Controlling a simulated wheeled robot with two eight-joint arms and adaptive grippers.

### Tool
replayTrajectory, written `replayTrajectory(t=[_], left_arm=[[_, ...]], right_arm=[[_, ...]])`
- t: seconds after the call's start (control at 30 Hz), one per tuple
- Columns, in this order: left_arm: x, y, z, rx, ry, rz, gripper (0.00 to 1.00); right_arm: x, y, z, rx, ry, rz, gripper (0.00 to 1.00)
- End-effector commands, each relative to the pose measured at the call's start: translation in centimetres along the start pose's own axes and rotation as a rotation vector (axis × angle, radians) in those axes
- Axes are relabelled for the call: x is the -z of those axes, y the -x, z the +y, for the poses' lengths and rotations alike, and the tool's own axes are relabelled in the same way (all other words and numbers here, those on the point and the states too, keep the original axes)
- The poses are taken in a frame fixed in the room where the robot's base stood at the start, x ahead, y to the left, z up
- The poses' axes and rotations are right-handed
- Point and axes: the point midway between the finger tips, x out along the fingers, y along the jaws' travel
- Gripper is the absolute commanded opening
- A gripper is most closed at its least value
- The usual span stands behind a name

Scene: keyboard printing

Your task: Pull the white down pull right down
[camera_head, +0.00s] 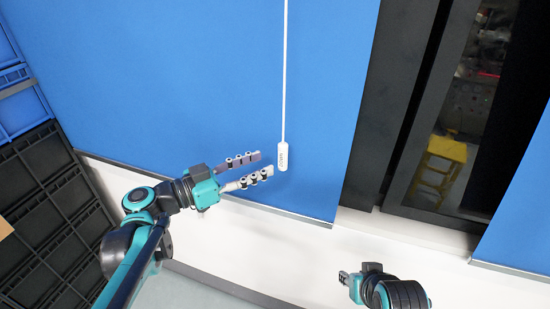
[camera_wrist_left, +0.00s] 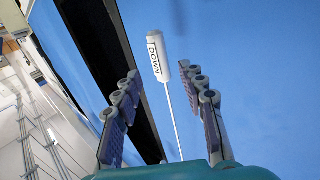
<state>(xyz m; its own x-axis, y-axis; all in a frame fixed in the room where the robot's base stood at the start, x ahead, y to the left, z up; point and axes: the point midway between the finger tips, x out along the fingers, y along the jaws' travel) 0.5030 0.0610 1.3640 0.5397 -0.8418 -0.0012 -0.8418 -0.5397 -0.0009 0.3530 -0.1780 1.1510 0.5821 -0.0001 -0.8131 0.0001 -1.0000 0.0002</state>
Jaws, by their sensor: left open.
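The white down pull (camera_head: 283,157) hangs on a thin white cord in front of the blue panel in the head view. It hangs upright and carries dark lettering. In the left wrist view the pull (camera_wrist_left: 157,57) reads "DOWN" and appears between my two fingers. My left gripper (camera_head: 265,164) is open, just left of the pull in the head view, with its fingertips pointing at it and a small gap between. The left gripper (camera_wrist_left: 163,78) has nothing in its fingers. My right gripper (camera_head: 346,278) shows only in part at the bottom; its fingers are unclear.
The blue panel (camera_head: 190,80) fills the wall behind the pull. A dark window frame (camera_head: 385,120) stands to the right, with a yellow stool (camera_head: 440,155) seen through the glass. Dark crates (camera_head: 45,190) are stacked at the left. The space right of the pull is clear.

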Motion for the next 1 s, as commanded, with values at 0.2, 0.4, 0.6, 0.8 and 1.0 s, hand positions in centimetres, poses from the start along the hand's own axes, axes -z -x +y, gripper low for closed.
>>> replayTrajectory(t=[0.2, 0.4, 0.6, 0.8, 1.0], left_arm=[[0.0, 3.7, -0.1, 0.004, 0.0, 0.0, 0.41], [0.0, 4.8, 0.0, 0.0, 0.0, -0.001, 0.41], [0.0, 4.7, 0.0, -0.001, 0.0, -0.001, 0.41], [-0.1, 4.7, 0.0, -0.001, 0.001, -0.002, 0.41], [-5.8, 4.0, 2.4, 0.017, 0.136, -0.177, 0.41]], right_arm=[[0.0, 0.0, 0.0, 0.0, 0.0, 0.0, 0.32], [0.0, 0.0, 0.0, 0.0, 0.0, 0.0, 0.32], [0.0, 0.0, 0.0, 0.0, 0.0, 0.0, 0.32], [0.0, 0.0, 0.0, 0.0, 0.0, 0.0, 0.32], [-1.0, -1.4, 0.0, 0.0, 0.0, 0.0, 0.32]])
